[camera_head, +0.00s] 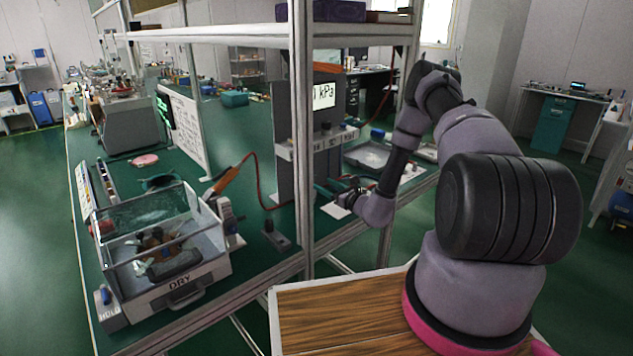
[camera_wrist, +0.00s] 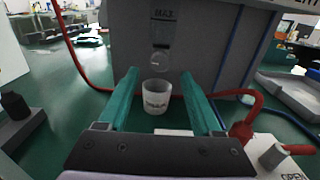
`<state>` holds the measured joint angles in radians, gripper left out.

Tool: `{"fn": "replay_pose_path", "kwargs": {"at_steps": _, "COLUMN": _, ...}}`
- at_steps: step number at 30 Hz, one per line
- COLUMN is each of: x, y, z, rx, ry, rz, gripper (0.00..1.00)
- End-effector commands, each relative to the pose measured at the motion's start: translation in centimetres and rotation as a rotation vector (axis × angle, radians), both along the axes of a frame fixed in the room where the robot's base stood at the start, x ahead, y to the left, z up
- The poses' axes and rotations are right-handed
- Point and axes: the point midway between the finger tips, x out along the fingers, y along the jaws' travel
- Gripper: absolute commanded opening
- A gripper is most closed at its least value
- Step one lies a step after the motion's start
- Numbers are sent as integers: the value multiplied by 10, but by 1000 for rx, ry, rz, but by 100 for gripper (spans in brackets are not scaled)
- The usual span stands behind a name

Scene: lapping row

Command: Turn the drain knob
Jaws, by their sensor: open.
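A small round pale knob (camera_wrist: 159,62), which looks like the drain knob, sits on the front of a grey cabinet (camera_wrist: 205,50) below a dark window marked MAX (camera_wrist: 163,28). A whitish cup (camera_wrist: 156,97) with unreadable print stands under the knob. My gripper (camera_wrist: 160,82) is open and empty, its two green fingers pointing toward the cabinet. In the wrist view the cup shows between the fingers and the knob just above them, apart from both. In the head view my gripper (camera_head: 340,196) is beside the cabinet (camera_head: 290,150); the knob is hidden there.
A red hose (camera_wrist: 262,98) runs on the right to a red fitting (camera_wrist: 240,132), near a grey post (camera_wrist: 273,155) and an OPEN label. Another red hose (camera_wrist: 72,52) hangs at left. A shelf post (camera_head: 302,140) stands close left of my gripper. A clear-lidded DRY box (camera_head: 165,245) is farther left.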

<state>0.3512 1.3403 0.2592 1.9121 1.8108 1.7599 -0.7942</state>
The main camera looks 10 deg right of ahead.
Motion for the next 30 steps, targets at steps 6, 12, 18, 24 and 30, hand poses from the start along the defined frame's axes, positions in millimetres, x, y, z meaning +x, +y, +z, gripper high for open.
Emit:
{"fn": "replay_pose_path", "kwargs": {"at_steps": 6, "x": 30, "y": 18, "z": 0, "rx": -1, "ry": 0, "rz": 2, "gripper": 66}}
{"fn": "replay_pose_path", "kwargs": {"at_steps": 12, "x": 40, "y": 24, "z": 0, "rx": 1, "ry": 0, "rz": 1, "gripper": 66}}
{"fn": "replay_pose_path", "kwargs": {"at_steps": 18, "x": 41, "y": 24, "z": 0, "rx": 0, "ry": 1, "rz": 1, "gripper": 66}}
{"fn": "replay_pose_path", "kwargs": {"at_steps": 24, "x": 41, "y": 24, "z": 0, "rx": 0, "ry": 1, "rz": 1, "gripper": 13}}
{"fn": "replay_pose_path", "kwargs": {"at_steps": 30, "x": 41, "y": 24, "z": 0, "rx": 2, "ry": 2, "rz": 1, "gripper": 0}}
